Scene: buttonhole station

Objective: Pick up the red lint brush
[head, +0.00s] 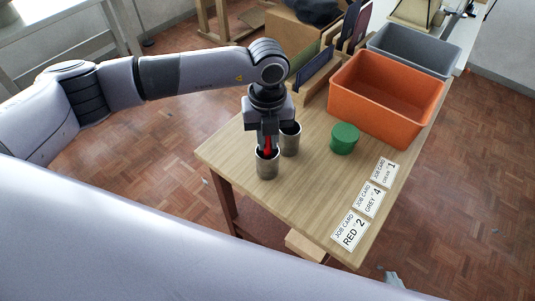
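The red lint brush (267,148) shows as a narrow red piece standing in the front metal cup (267,166) on the wooden table. The rest of it is hidden by the cup and my gripper. My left gripper (267,140) points straight down over this cup, with its fingers around the upper part of the red piece. Whether the fingers press on it is too small to tell. My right gripper is not recognisable in the view.
A second metal cup (290,140) stands close behind the first. A green round tin (344,138), an orange bin (385,97), a grey bin (412,50) and several job cards (368,199) are to the right. The table's left edge is near the cups.

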